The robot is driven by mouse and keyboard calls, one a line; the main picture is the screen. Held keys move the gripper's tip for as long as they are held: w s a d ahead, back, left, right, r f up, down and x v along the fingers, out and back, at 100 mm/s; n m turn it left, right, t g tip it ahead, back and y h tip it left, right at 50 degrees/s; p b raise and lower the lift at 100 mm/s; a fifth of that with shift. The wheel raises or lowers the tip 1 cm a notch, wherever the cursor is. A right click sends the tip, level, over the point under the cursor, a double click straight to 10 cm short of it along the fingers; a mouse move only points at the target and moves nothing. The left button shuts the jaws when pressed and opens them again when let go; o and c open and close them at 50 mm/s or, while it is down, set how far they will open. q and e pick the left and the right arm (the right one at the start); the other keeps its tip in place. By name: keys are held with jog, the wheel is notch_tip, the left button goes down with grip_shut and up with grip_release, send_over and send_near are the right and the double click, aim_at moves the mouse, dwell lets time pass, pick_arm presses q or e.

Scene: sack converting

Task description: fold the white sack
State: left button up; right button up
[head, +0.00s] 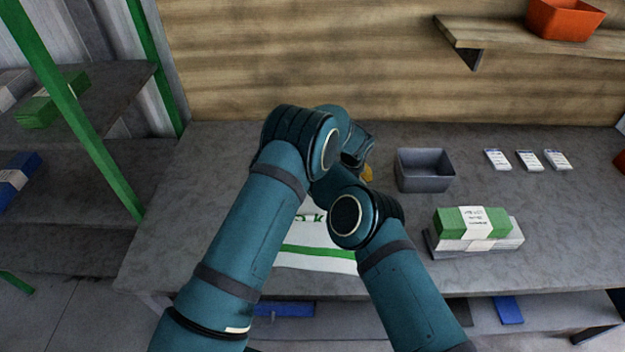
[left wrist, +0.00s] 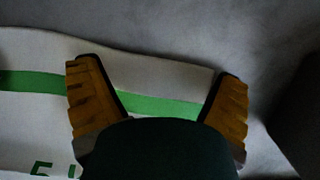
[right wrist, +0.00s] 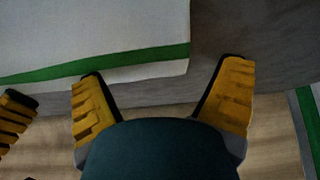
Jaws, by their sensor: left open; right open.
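The white sack (head: 322,257) with green stripes lies flat on the grey table, mostly hidden behind my two arms in the head view. In the left wrist view the sack (left wrist: 150,75) spans the space below my left gripper (left wrist: 157,68), which is open, its fingers either side of the sack's end with a green stripe crossing between them. In the right wrist view the sack (right wrist: 100,30) fills the upper left. My right gripper (right wrist: 163,72) is open near the sack's striped edge, and nothing shows held. Whether any finger touches the cloth cannot be told.
The arms cross close together. Another yellow finger (right wrist: 14,115) shows beside my right gripper. On the table (head: 570,200) stand a grey bin (head: 425,170), a green banded bundle (head: 472,222) and small white packs (head: 529,160). A wooden wall closes the back; shelves stand left.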

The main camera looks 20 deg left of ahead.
pick_arm(q)
jog(key=shift+o, duration=0.2)
jog(key=shift+f, duration=0.4)
pick_arm(e)
jog(key=shift+o, duration=0.2)
jog(key=shift+f, duration=0.3)
